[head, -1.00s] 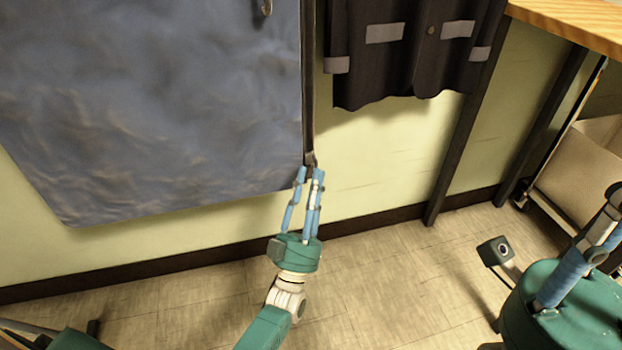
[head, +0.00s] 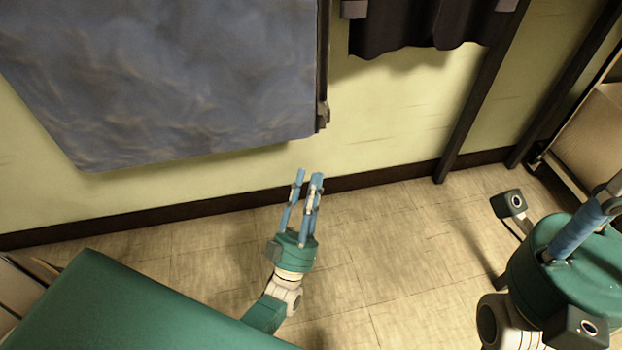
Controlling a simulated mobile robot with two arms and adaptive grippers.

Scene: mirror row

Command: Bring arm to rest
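My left gripper (head: 308,175) is in the middle of the head view, pointing up toward the wall. Its blue fingers stand apart with a narrow gap and nothing between them. The tips are below and apart from the lower right corner of a cloudy blue-grey panel (head: 190,80), which looks like a mirror. A small dark fitting (head: 322,115) sits at that corner. My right gripper (head: 590,225) is at the right edge; its green body and a blue finger show, but its fingertips are cut off.
A dark garment (head: 425,25) hangs on the pale green wall (head: 400,115) right of the panel. Dark posts (head: 480,95) and a boxy tan unit (head: 595,140) stand at the right. The tiled floor (head: 380,240) below is clear.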

